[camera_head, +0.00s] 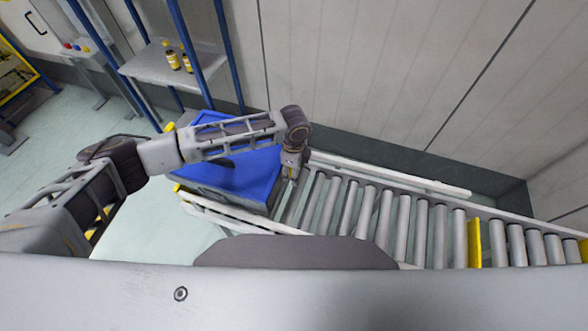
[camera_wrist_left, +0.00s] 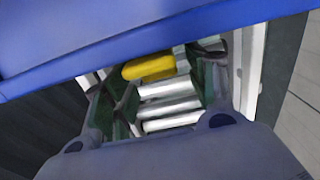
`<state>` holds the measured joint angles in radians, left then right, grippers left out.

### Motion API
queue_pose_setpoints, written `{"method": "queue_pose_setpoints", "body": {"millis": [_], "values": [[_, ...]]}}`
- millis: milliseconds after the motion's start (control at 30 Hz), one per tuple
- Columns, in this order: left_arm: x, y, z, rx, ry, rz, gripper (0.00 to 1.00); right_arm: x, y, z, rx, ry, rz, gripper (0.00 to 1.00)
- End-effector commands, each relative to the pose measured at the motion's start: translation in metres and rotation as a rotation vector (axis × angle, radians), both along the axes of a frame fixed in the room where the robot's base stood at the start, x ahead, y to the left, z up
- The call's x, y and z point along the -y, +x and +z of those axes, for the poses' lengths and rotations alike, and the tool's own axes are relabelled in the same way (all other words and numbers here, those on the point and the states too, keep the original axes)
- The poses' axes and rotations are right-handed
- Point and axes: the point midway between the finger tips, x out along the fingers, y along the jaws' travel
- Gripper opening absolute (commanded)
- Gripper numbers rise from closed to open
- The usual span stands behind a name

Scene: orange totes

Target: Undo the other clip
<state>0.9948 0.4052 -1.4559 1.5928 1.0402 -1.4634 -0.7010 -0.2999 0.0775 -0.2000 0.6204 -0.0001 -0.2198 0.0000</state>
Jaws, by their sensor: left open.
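A tote with a blue top (camera_head: 245,178) and dark grey sides sits at the left end of the roller conveyor. My left gripper (camera_head: 291,172) is at its right edge, pointing down. In the left wrist view the blue rim (camera_wrist_left: 150,45) crosses the top of the picture. A yellow clip (camera_wrist_left: 150,67) shows just under the rim, between the spread fingers of my left gripper (camera_wrist_left: 165,75). I cannot tell whether the fingers touch it. A small yellow piece (camera_head: 170,127) shows at the tote's far left corner; I cannot tell whether it is a clip. My right gripper is out of view.
The roller conveyor (camera_head: 400,225) runs right, its rollers bare, with a yellow divider (camera_head: 474,243) across it. A side rail (camera_head: 390,176) and a wall stand close behind. A blue-post shelf (camera_head: 165,66) with small bottles (camera_head: 173,60) is behind the tote.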

Motion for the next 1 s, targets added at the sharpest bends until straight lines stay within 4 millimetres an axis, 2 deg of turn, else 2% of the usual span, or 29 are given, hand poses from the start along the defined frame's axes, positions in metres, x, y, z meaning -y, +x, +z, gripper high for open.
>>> {"method": "queue_pose_setpoints", "body": {"millis": [267, 633, 1000], "values": [[0.0000, 0.0000, -0.0009, 0.000, 0.000, 0.000, 0.57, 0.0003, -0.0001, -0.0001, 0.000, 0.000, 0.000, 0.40], [-0.0001, 0.0000, -0.0007, 0.000, 0.000, 0.000, 0.11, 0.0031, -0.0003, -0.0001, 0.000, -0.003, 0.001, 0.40], [-0.0001, -0.0003, 0.0009, -0.013, -0.033, 0.003, 0.11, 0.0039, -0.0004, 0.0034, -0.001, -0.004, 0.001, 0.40]]}}
